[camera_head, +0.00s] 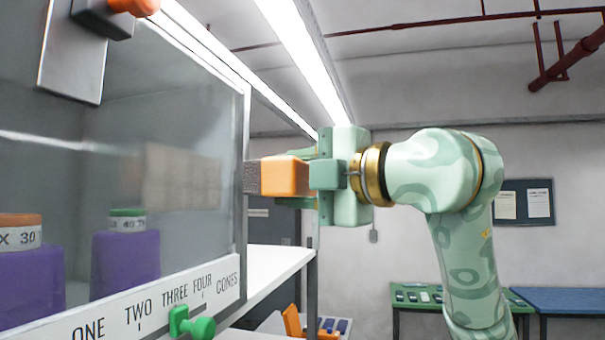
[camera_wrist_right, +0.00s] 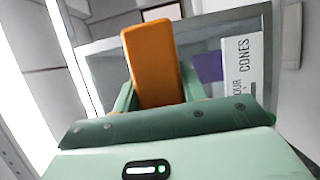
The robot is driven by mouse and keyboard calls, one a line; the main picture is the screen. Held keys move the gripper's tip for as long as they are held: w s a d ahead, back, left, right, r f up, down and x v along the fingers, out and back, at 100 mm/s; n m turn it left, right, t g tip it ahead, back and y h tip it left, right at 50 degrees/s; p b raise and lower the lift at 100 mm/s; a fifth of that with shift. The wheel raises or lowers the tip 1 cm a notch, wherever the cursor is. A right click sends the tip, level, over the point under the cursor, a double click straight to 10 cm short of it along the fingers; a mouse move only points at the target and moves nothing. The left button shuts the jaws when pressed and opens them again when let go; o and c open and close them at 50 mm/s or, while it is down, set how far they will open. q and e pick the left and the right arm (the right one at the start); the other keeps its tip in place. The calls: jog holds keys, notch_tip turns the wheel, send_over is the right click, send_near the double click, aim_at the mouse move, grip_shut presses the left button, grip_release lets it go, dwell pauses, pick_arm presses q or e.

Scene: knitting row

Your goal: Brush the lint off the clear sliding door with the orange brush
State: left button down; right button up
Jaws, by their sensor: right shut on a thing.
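The clear sliding door (camera_head: 165,120) fills the left of the head view in a grey frame. A blurry beige patch (camera_head: 182,178) shows on its pane; I cannot tell if it is lint or a reflection. My right gripper (camera_head: 300,177) is shut on the orange brush (camera_head: 284,176), whose dark bristles face left at the door's right frame edge. I cannot tell if they touch it. In the right wrist view the orange brush (camera_wrist_right: 152,62) stands between the fingers of my right gripper (camera_wrist_right: 158,90), hiding part of the door behind. My left gripper is not in view.
Purple cones (camera_head: 125,262) stand behind the door. A label strip (camera_head: 150,305) and a green knob (camera_head: 192,323) lie along its bottom. An orange-tipped metal fitting (camera_head: 75,50) sits at the upper left. A white shelf (camera_head: 275,262) extends right of the door. Green and blue tables stand far behind.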

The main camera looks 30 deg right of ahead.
jog(key=w+a, duration=0.1)
jog(key=w+a+p, duration=0.1)
jog(key=w, duration=0.1)
jog(key=shift+w+a, duration=0.25)
jog(key=shift+a, duration=0.15)
jog(key=s+a+f+b, duration=0.1)
jog(key=s+a+b, duration=0.5)
jog(key=s+a, duration=0.3)
jog(key=shift+s+a, duration=0.4)
jog(key=shift+a, duration=0.55)
jog(key=shift+w+a+b, duration=0.55)
jog(key=shift+w, duration=0.1)
jog(key=shift+d, duration=0.1)
